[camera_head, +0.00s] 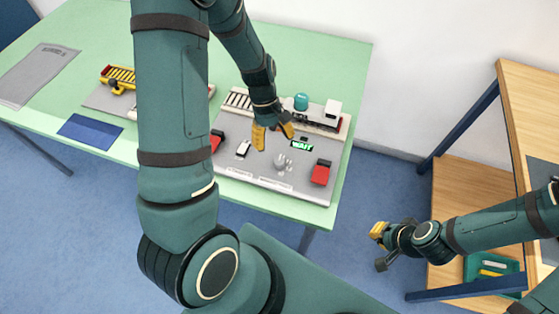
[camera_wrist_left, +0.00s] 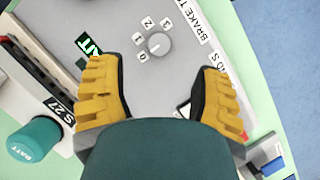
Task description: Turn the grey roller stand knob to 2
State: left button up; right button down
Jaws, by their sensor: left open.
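A round grey knob (camera_wrist_left: 157,44) shows in the left wrist view on a grey panel. Number tags 0, 1, 2 and 3 stand in an arc around its left and upper side. A small dark mark on the knob seems to lie on the side of 0. In the head view the knob (camera_head: 281,161) is small, just below my left gripper (camera_head: 272,136). That gripper is open and empty above the panel; its yellow fingers (camera_wrist_left: 160,98) are apart, with the knob beyond their tips. My right gripper (camera_head: 379,247) is open and empty, off the table at the right.
The panel carries a green-lit display (camera_head: 301,145), red blocks (camera_head: 320,173) and a teal cylinder (camera_head: 301,101). A blue mat (camera_head: 91,132) and a yellow crane model (camera_head: 117,77) lie left on the green table (camera_head: 345,62). A wooden shelf (camera_head: 465,190) stands right.

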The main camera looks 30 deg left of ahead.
aim_at(279, 161)
pick_arm(q)
jog(key=b+x, duration=0.1)
jog(key=x, duration=0.7)
grip_shut()
